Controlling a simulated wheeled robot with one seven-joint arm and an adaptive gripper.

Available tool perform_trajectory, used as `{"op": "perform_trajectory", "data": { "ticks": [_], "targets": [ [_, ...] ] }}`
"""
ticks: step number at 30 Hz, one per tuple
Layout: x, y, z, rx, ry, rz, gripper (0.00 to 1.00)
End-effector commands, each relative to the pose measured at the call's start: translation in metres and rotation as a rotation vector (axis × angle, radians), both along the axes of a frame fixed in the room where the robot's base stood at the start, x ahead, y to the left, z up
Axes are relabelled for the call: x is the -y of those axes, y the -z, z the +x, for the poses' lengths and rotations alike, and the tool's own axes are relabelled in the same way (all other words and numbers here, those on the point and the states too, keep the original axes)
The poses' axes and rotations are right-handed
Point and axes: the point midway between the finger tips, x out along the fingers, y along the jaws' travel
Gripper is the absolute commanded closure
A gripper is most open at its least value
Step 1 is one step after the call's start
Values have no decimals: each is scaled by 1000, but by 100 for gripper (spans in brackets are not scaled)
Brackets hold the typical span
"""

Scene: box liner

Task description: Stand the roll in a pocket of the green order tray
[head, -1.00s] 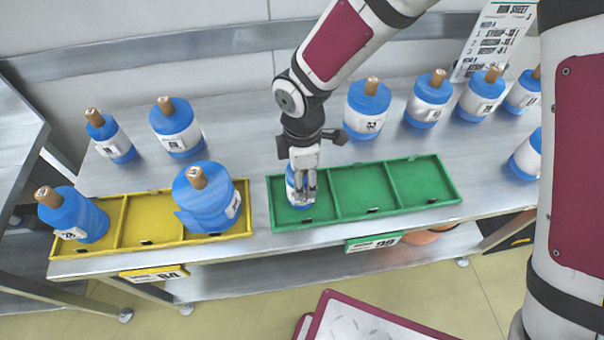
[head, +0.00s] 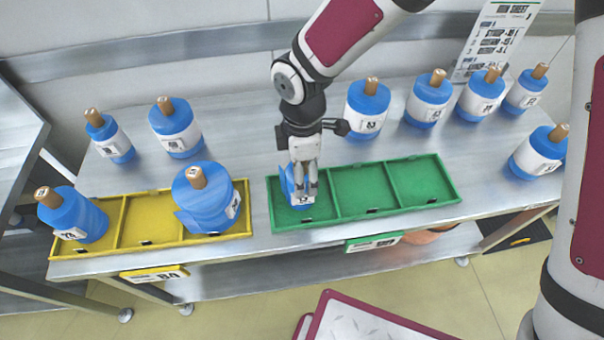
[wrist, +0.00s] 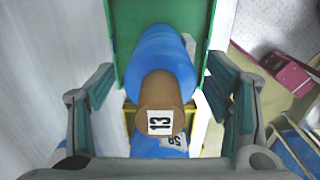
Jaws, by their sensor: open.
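The roll (head: 290,190), blue with a brown core, stands in the left pocket of the green order tray (head: 334,195). My gripper hides much of it in the head view. In the wrist view the roll (wrist: 160,60) shows its core end, marked 13, between my fingers. The green tray (wrist: 116,40) lies behind it there. My gripper (head: 305,190) points down over that pocket, with its fingers open on either side of the roll. The middle and right pockets of the green tray are empty.
A yellow tray (head: 122,222) at left holds a roll (head: 75,215) and a large roll (head: 205,205) in its outer pockets; its middle is empty. Several blue and white rolls stand along the back and right of the metal table (head: 250,140). A sheet (head: 497,38) stands behind.

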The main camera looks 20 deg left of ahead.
Motion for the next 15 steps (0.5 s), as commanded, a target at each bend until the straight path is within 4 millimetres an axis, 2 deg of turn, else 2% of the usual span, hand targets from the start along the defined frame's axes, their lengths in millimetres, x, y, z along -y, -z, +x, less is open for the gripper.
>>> {"op": "perform_trajectory", "data": {
  "ticks": [3,9,15],
  "targets": [
    [0,-27,2,5,2,4,28],
    [0,-66,0,3,1,3,28],
    [-1,-90,0,1,1,2,28]
  ]
}}
